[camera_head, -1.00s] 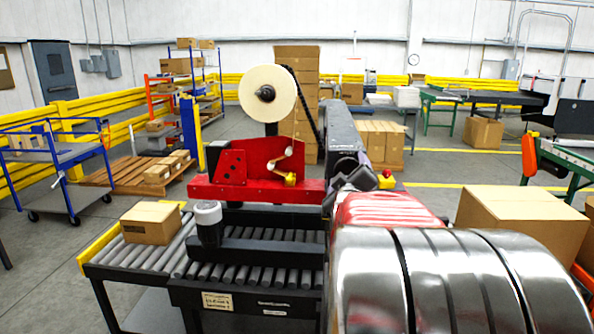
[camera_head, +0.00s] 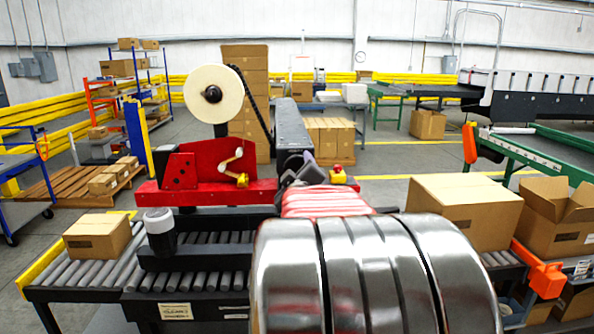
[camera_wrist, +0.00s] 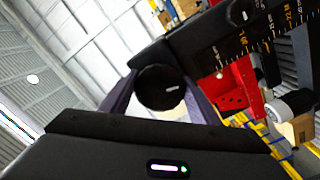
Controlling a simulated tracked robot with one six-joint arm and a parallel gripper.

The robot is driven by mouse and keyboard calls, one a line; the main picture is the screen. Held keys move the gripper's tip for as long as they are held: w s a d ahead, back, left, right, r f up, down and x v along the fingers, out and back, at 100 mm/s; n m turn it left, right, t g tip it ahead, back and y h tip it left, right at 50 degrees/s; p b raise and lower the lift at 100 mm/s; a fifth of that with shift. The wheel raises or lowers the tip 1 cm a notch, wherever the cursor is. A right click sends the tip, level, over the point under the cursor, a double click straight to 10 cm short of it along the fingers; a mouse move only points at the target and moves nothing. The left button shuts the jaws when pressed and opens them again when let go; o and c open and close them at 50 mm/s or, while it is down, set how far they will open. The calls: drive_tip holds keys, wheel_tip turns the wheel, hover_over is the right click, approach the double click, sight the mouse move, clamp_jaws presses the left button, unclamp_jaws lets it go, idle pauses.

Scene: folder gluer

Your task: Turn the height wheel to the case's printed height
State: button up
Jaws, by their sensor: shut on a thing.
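In the wrist view, my gripper (camera_wrist: 160,98) has its two fingers on either side of a dark round knob (camera_wrist: 161,88) with a small white mark, which I take to be the height wheel. It is shut on it. A black bar with a yellow number scale (camera_wrist: 268,40) runs beside it; the reading is too small to make out. In the head view, my gripper (camera_head: 298,172) is at the dark column (camera_head: 293,125) of the red machine, and my arm hides the wheel. A closed case (camera_head: 465,210) stands right of my arm; its printing is not readable.
A small carton (camera_head: 97,237) sits on the roller conveyor (camera_head: 70,270) at the left. The red taping head (camera_head: 205,170) with its tape roll (camera_head: 213,94) is just left of my gripper. An open carton (camera_head: 560,215) and an orange clamp (camera_head: 545,278) are at the right.

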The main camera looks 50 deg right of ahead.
drive_tip(key=shift+f, duration=0.1)
drive_tip(key=shift+m, duration=0.6)
drive_tip(key=o, duration=1.1)
drive_tip(key=shift+c, duration=0.2)
